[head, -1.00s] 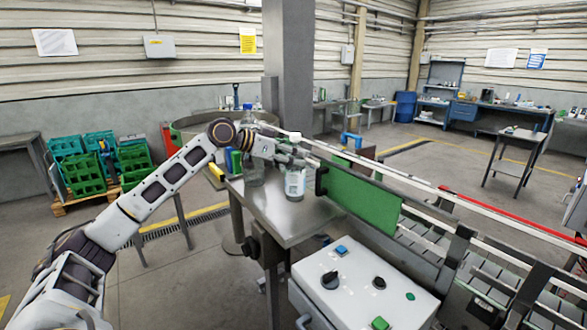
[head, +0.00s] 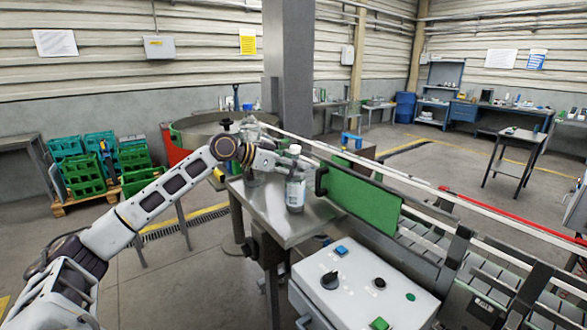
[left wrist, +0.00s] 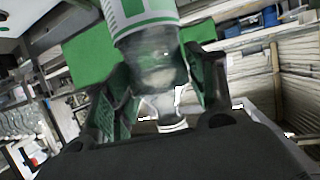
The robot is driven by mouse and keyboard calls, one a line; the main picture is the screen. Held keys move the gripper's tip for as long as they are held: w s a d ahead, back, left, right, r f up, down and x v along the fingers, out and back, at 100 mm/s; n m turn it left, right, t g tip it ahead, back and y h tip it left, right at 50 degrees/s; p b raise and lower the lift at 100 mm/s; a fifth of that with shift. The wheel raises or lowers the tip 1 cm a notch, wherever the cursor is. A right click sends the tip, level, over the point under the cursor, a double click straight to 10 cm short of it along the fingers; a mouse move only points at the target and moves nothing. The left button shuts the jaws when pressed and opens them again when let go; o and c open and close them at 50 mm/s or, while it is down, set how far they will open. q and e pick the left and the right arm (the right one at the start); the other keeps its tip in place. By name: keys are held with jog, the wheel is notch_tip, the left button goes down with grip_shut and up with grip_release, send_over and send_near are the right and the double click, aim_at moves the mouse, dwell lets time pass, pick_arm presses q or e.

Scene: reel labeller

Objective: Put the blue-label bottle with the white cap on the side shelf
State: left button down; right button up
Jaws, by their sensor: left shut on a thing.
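A bottle with a white cap (head: 295,150) is upright over the steel table top (head: 290,232), beside the green plate. Its label looks white and pale blue-grey in the head view, while in the left wrist view the bottle (left wrist: 150,40) shows a green-and-white label. My left gripper (head: 287,163) reaches it from the left and is shut on its upper part; the fingers stand on both sides of it in the left wrist view (left wrist: 163,85). Whether its base touches the table top is unclear. My right gripper is out of view.
A green plate (head: 358,200) and conveyor rails border the table on the right. A control box (head: 355,285) is in front. Green crates (head: 82,172) sit at the left.

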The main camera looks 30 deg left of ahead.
pick_arm(q)
jog(key=shift+f, duration=0.3)
jog(key=c, duration=0.5)
grip_release()
jog(key=shift+s, duration=0.1)
